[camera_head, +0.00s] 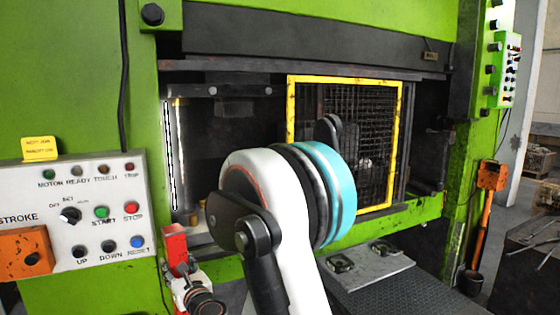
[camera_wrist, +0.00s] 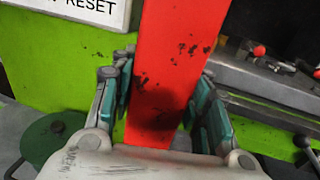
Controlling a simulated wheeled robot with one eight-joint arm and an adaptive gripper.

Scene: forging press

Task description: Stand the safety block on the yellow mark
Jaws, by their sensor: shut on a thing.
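The safety block (camera_wrist: 172,60) is a red, scuffed bar that fills the middle of the wrist view. My gripper (camera_wrist: 165,98) has its teal-padded fingers on both sides of it and is shut on it. In the head view the red block (camera_head: 174,243) shows in front of the press, just right of the control panel, looking roughly upright. My gripper (camera_head: 190,272) is partly visible below it there. The block's top runs out of the wrist view. I cannot make out the yellow mark in either view; my arm hides part of the press opening.
The green press has a control panel (camera_head: 85,215) at left and a yellow-framed mesh guard (camera_head: 398,150) across the right of its opening. The opening's left side is uncovered. A grey plate (camera_head: 372,267) with fittings lies in front. An orange box (camera_head: 491,176) hangs at right.

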